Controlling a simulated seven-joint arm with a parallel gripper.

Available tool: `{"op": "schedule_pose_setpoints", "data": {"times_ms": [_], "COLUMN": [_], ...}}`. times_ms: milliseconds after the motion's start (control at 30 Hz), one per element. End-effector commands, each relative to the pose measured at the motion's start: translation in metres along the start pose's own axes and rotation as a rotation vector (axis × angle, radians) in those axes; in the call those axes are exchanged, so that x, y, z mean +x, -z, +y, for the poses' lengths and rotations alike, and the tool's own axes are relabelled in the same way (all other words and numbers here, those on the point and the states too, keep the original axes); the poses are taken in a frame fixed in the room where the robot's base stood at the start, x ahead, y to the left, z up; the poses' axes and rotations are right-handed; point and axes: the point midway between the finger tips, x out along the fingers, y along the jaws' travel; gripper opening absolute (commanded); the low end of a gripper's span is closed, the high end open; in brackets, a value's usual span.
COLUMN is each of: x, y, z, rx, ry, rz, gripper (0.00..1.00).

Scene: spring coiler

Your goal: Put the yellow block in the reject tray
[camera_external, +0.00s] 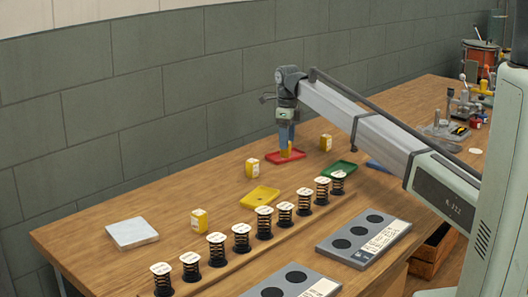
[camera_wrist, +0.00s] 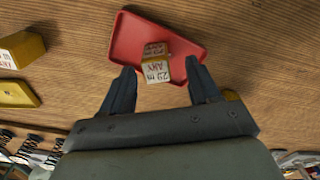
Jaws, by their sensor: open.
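A yellow block with white printed labels (camera_wrist: 157,66) is at the red tray (camera_wrist: 128,40). In the external view this block (camera_external: 287,151) shows low at the gripper's tips, over the red tray (camera_external: 297,156). Whether its base rests on the tray floor is hard to tell. My gripper (camera_wrist: 160,76) is open, with one finger on each side of the block and visible gaps between them. In the external view my gripper (camera_external: 286,142) points down over the tray. No writing on the red tray marks it as the reject tray.
Other yellow blocks stand at the left (camera_external: 252,167), the right (camera_external: 326,142) and nearer the front (camera_external: 199,220). A yellow tray (camera_external: 260,197) and a green tray (camera_external: 339,168) lie nearby. A row of several black springs (camera_external: 264,224) stands in front. A pale slab (camera_external: 132,232) lies far left.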

Motion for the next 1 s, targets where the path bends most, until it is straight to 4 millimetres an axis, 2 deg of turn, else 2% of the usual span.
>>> {"op": "schedule_pose_setpoints", "data": {"times_ms": [200,500,700,1000], "x": [-0.044,-0.084,-0.092,-0.093], "y": [-0.001,-0.001,0.0,0.0], "z": [-0.001,-0.001,0.0,0.0], "rx": [0.0,0.0,0.0,0.0], "ry": [0.002,0.0,0.0,0.0], "rz": [-0.002,0.0,0.0,0.0], "gripper": [0.61,0.61,0.61,0.61]}}
